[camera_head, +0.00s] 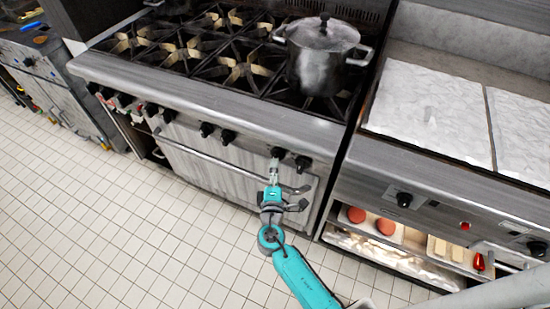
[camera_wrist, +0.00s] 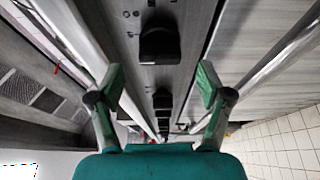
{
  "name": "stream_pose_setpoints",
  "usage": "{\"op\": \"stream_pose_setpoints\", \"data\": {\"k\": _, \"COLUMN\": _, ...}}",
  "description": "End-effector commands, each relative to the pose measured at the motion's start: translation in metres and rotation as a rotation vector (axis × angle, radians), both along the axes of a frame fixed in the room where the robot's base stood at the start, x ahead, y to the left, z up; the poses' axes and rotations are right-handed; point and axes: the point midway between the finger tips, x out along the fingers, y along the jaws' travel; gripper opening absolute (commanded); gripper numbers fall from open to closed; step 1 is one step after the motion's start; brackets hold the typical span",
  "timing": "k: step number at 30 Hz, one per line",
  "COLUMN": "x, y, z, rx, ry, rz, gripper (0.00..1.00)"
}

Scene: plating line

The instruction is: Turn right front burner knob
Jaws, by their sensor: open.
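The stove's front panel (camera_head: 215,110) carries a row of black knobs. The rightmost stove knob (camera_head: 303,163) is bare, just right of my gripper (camera_head: 275,177). A second knob (camera_head: 278,152) is right at my fingertips. In the wrist view my gripper (camera_wrist: 160,80) is open, with its two green-grey fingers spread and nothing held. A large near knob (camera_wrist: 158,46) shows above and between the fingertips. A smaller knob (camera_wrist: 162,98) shows farther along the row, between the fingers. I cannot tell whether either finger touches a knob.
A lidded steel pot (camera_head: 320,55) stands on the right of the burner grates (camera_head: 235,70). The oven door handle (camera_head: 210,157) runs below the knobs. A griddle unit (camera_head: 430,110) with its own knob (camera_head: 404,199) adjoins on the right. The tiled floor (camera_head: 110,220) in front is clear.

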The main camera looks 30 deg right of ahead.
Motion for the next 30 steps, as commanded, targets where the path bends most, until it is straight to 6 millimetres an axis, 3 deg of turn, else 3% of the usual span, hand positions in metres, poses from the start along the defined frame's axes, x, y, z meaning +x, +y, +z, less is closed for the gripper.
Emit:
{"op": "stream_pose_setpoints", "data": {"k": 9, "x": 0.039, "y": -0.023, "z": 0.0, "rx": 0.001, "ry": 0.0, "rz": -0.002, "gripper": 0.78}}
{"op": "stream_pose_setpoints", "data": {"k": 22, "x": 0.047, "y": -0.027, "z": 0.0, "rx": 0.001, "ry": 0.0, "rz": 0.001, "gripper": 0.78}}
{"op": "stream_pose_setpoints", "data": {"k": 29, "x": 0.047, "y": -0.027, "z": 0.0, "rx": 0.001, "ry": 0.0, "rz": 0.0, "gripper": 0.23}}
{"op": "stream_pose_setpoints", "data": {"k": 30, "x": 0.047, "y": -0.027, "z": 0.0, "rx": 0.001, "ry": 0.0, "rz": 0.0, "gripper": 0.2}}
